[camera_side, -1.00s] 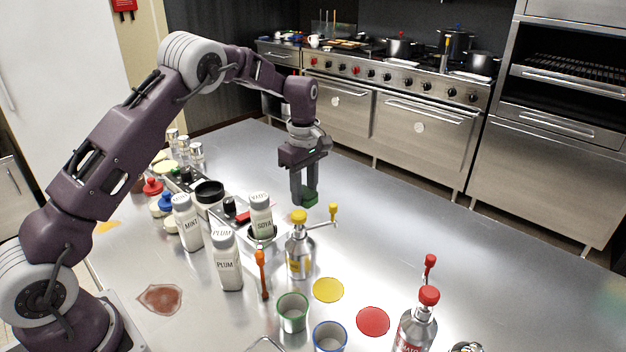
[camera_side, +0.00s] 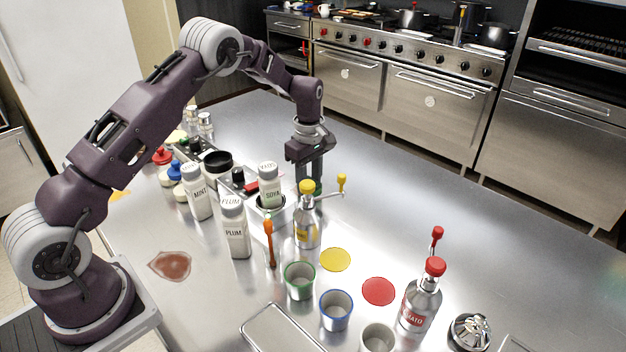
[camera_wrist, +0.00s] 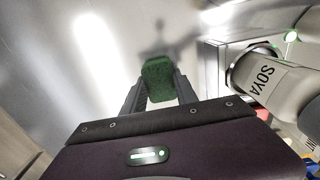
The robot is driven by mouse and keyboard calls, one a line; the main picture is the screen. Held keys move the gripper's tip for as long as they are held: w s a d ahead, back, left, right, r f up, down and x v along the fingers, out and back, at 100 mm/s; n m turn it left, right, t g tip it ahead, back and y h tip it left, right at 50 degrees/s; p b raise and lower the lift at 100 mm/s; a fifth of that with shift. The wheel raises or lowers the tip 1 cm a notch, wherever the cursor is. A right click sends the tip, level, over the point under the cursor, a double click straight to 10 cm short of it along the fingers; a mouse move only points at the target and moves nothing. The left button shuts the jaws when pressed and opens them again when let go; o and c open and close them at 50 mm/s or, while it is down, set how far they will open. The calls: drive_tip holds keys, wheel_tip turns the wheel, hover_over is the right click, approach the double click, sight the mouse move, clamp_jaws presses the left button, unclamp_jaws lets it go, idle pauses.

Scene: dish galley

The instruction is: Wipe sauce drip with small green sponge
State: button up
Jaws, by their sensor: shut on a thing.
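My gripper (camera_side: 311,182) is shut on the small green sponge (camera_wrist: 158,80), which sticks out between the fingertips in the wrist view. In the side view the sponge (camera_side: 319,187) shows only partly, behind the yellow-capped bottle (camera_side: 308,228). It is at or just above the steel counter; I cannot tell whether it touches. A brown-red sauce patch (camera_side: 170,265) lies on the counter at the left, far from my gripper. A yellow disc (camera_side: 335,259) and a red disc (camera_side: 378,291) lie nearer the front. I cannot tell which mark is the drip.
The SOYA shaker (camera_side: 269,185) stands close beside my gripper, also at right in the wrist view (camera_wrist: 275,85). MINT (camera_side: 199,196) and PLUM (camera_side: 235,230) shakers, cups and a tomato bottle (camera_side: 420,300) stand around the front. The counter at right and behind is clear.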

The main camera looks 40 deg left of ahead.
drive_tip(key=shift+a+r, duration=0.4)
drive_tip(key=shift+a, duration=2.7)
drive_tip(key=shift+d, duration=3.8)
drive_tip(key=shift+r, duration=3.25)
drive_tip(key=shift+f, duration=0.15)
